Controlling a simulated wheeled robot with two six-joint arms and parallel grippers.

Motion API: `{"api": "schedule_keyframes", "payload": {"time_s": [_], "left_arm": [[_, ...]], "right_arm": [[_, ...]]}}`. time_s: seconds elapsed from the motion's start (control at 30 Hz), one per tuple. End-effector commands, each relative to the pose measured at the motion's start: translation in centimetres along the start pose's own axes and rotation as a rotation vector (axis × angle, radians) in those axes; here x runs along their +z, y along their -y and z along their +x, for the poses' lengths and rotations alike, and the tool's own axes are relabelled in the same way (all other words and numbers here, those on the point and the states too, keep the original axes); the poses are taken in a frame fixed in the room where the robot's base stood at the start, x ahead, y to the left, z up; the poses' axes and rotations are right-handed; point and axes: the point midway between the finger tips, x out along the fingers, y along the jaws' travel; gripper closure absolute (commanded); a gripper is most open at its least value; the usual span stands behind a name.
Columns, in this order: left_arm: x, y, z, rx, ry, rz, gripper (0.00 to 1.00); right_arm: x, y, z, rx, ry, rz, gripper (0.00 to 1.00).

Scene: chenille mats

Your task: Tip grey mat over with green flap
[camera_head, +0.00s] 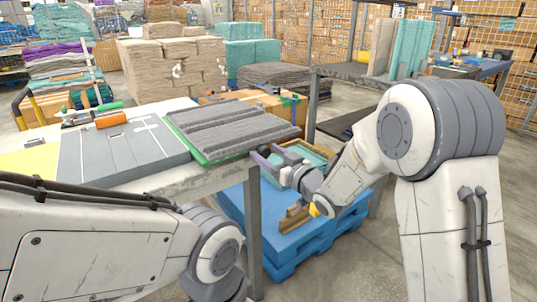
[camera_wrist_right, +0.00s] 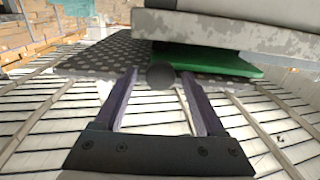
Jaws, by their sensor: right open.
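The ribbed grey mat (camera_head: 232,128) lies flat on the worktable, towards its right end. The green flap (camera_head: 196,155) shows as a strip along the mat's near left edge; in the right wrist view the flap (camera_wrist_right: 205,62) is a green sheet beside a dark dotted surface (camera_wrist_right: 115,52), probably the mat's underside. My right gripper (camera_head: 262,153) is at the mat's near right edge, its purple fingers pointing towards it.
The worktable edge (camera_head: 195,183) runs below the mat. A grey panel with white lines (camera_head: 122,150) lies left of the mat, with an orange-handled tool (camera_head: 111,119) behind it. A blue pallet (camera_head: 295,235) with a teal crate stands under my right arm. A shelf rack (camera_head: 312,105) stands behind.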

Motion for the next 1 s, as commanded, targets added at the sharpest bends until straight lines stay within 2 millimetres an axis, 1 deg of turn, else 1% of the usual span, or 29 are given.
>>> {"api": "schedule_keyframes", "payload": {"time_s": [0.03,0.07,0.1,0.17,0.2,0.23,1.0], "left_arm": [[0.0,0.0,0.0,0.0,0.0,0.0,0.46],[0.0,0.0,0.0,0.0,0.0,0.0,0.46],[0.0,0.0,0.0,0.0,0.0,0.0,0.46],[0.0,0.0,0.0,0.0,0.0,0.0,0.46],[0.0,0.0,0.0,0.0,0.0,0.0,0.46],[0.0,0.0,0.0,0.0,0.0,0.0,0.46],[0.0,0.0,0.0,0.0,0.0,0.0,0.46]], "right_arm": [[-0.01,0.0,-0.02,0.0,0.0,0.0,0.31],[-0.01,0.0,-0.02,0.0,0.0,0.0,0.43],[-0.01,-0.01,-0.03,0.0,0.0,0.0,0.58],[-0.01,-0.01,-0.04,0.0,0.0,0.0,0.81],[-0.01,-0.01,-0.04,0.0,0.0,0.0,0.96],[-0.01,-0.01,-0.05,0.0,0.0,0.0,1.0],[0.0,-0.03,-0.09,0.0,0.0,0.0,1.0]]}}
